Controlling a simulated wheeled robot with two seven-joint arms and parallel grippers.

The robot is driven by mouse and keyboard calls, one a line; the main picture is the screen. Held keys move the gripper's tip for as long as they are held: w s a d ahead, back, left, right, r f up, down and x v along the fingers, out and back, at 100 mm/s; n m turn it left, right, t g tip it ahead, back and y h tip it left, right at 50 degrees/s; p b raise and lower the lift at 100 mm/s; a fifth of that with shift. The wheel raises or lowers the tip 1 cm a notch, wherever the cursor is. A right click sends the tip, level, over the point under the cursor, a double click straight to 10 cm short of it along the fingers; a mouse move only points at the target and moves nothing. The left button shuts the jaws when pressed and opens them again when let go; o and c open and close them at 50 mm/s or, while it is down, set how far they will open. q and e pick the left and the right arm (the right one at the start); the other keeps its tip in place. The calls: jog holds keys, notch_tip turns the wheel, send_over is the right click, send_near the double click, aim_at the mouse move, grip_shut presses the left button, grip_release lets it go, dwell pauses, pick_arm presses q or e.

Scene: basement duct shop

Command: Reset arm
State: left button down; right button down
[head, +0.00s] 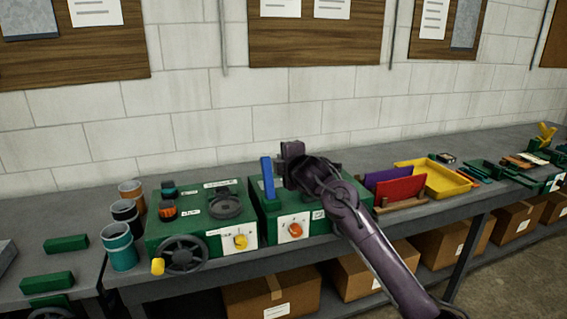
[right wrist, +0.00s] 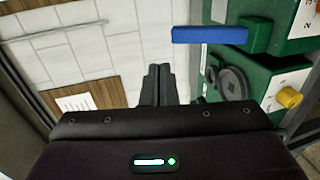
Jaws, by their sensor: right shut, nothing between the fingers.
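My right arm (head: 383,258) reaches in from the lower right of the head view. My right gripper (head: 292,152) is above the right green box (head: 315,219), near an upright blue lever (head: 267,177). In the right wrist view its two dark fingers (right wrist: 158,84) are together with nothing between them. The blue lever shows there too (right wrist: 210,35), to the right of the fingers and apart from them. My left gripper is not in either view.
A left green box (head: 165,230) has a handwheel (head: 184,254) and a yellow knob (head: 240,241). Several cups stand left of it, one teal (head: 118,246). A yellow tray (head: 437,180) and red panel (head: 400,189) are to the right. A block wall stands behind.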

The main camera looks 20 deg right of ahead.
jog(key=shift+s+r, duration=0.15)
jog(key=s+d+f+m+g, duration=0.1)
jog(key=s+f+m+g, duration=0.15)
jog(key=f, duration=1.05)
jog(key=s+f+m+g, duration=0.1)
jog(key=s+f+m, duration=0.15)
jog(key=f, duration=1.15)
jog(key=s+d+f+m+g, duration=0.15)
jog(key=s+f, duration=0.25)
jog(key=f, duration=0.9)
jog(key=s+f+m+g, duration=0.4)
jog(key=s+f, duration=1.2)
jog(key=f, duration=0.4)
jog(key=s+f+m+g, duration=0.1)
jog(key=s+f, duration=0.4)
jog(key=s, duration=0.9)
jog(key=s+f+m+g, duration=0.2)
jog(key=s+f, duration=0.4)
jog(key=s, duration=0.8)
jog(key=s+a+f+m+g, duration=0.1)
jog(key=s+f, duration=0.5)
jog(key=s, duration=0.8)
jog(key=shift+f+m+g+h, duration=0.15)
jog(key=shift+m+g+h, duration=0.15)
jog(key=shift+m+g, duration=0.45)
